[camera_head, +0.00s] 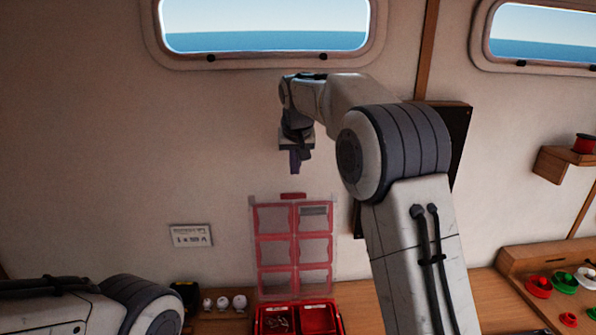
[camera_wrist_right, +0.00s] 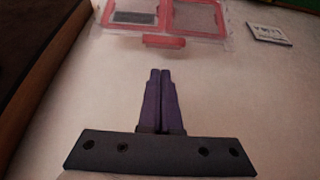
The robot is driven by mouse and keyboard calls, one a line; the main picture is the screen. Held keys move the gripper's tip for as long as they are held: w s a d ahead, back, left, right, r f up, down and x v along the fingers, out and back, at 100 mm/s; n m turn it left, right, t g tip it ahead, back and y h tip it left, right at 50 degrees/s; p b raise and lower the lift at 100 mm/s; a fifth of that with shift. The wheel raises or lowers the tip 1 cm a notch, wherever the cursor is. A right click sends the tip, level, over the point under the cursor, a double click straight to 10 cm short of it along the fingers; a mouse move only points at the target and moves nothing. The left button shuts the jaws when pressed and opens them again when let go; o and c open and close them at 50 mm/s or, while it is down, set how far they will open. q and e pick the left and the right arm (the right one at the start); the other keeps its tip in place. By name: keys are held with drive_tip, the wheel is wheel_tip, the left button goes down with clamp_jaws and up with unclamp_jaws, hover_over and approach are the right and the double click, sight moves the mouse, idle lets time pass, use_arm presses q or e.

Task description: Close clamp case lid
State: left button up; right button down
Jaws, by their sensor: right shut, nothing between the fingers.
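The clamp case (camera_head: 298,318) is a red box with compartments on the bench against the wall. Its clear lid with a red frame (camera_head: 293,238) stands open, upright in front of the wall. A red latch tab (camera_head: 293,196) sits at the lid's top edge. My right gripper (camera_head: 295,168) is shut and empty, above the tab and apart from it. In the right wrist view the closed fingers (camera_wrist_right: 159,75) point toward the red tab (camera_wrist_right: 164,42) and the lid edge (camera_wrist_right: 135,30). My left arm shows at the lower left, but its gripper is out of view.
A small printed label (camera_head: 190,236) is on the wall left of the lid. Small white pieces (camera_head: 223,302) and a dark item (camera_head: 186,292) stand left of the case. A wooden tray (camera_head: 545,270) with green, white and red coils is at the right.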

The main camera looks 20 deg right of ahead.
drive_tip(key=p+x, duration=0.1)
drive_tip(key=x, duration=0.3)
drive_tip(key=p+x, duration=0.2)
drive_tip(key=x, duration=0.2)
drive_tip(key=shift+s+d, duration=0.15)
drive_tip(key=shift+d, duration=0.05)
drive_tip(key=shift+f, duration=0.3)
